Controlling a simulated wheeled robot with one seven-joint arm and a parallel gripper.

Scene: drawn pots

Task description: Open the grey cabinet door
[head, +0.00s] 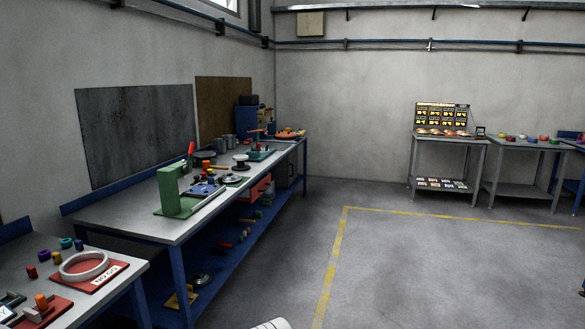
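A small dark grey box-like unit (284,172) hangs under the far end of the long workbench, right of a red drawer unit. It may be the grey cabinet. It is small and in shadow, so I cannot make out its door or handle, or tell whether it is open or shut. My gripper is not in view. Only a white piece, probably of my own arm, shows at the bottom edge, well short of the unit.
The long workbench (140,213) along the left wall carries a green press frame (177,194) and tools. A nearer bench (127,277) stands at lower left. Grey tables (449,143) stand at the back right. The floor (430,270) with yellow lines is clear.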

